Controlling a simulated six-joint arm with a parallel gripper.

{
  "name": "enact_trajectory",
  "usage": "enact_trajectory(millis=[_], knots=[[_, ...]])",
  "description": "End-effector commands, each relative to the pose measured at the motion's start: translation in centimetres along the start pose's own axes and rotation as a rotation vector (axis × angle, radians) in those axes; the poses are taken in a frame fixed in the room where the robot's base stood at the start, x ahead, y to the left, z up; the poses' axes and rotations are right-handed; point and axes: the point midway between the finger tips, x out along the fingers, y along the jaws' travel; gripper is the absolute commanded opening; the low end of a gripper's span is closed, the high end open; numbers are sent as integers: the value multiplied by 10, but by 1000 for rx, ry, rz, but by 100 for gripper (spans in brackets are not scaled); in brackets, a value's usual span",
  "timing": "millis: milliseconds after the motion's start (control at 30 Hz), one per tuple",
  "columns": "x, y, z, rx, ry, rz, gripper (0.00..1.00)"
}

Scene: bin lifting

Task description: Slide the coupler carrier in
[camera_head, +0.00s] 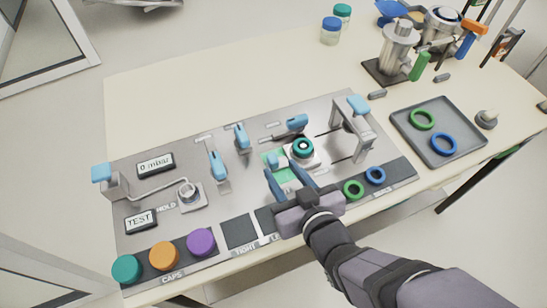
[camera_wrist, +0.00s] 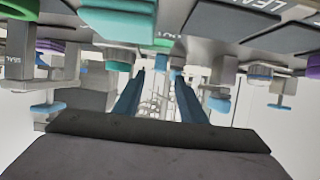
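The coupler carrier appears to be the grey block (camera_head: 301,159) with a dark and teal round coupler (camera_head: 303,147) on top, on the metal panel (camera_head: 335,183). A small light-blue tab (camera_head: 271,157) stands to its left, by a green patch (camera_head: 284,172); I cannot tell whether it belongs to the carrier. My gripper (camera_head: 281,171) is over the green patch, just front-left of the block. Its two blue fingers are apart with nothing seen held between them. In the wrist view the fingers (camera_wrist: 162,76) are also apart, and the scene appears upside down.
A grey bridge-shaped frame (camera_head: 366,139) with a light-blue top stands right of the carrier. Light-blue levers (camera_head: 217,165) and a bent pipe stand at left. Coloured caps (camera_head: 164,256) line the front left. A grey tray (camera_head: 437,124) with two rings lies right. The table behind is mostly clear.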

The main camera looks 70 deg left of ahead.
Motion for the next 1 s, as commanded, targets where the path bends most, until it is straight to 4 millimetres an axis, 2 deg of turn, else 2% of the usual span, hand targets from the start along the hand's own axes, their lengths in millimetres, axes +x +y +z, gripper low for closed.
enact_trajectory(millis=[600, 800, 1000], knots=[[60, 1, 0, 1, -3, 1, 38], [69, 1, 1, 1, -2, 2, 38], [70, 1, 1, 1, -2, 2, 38]])
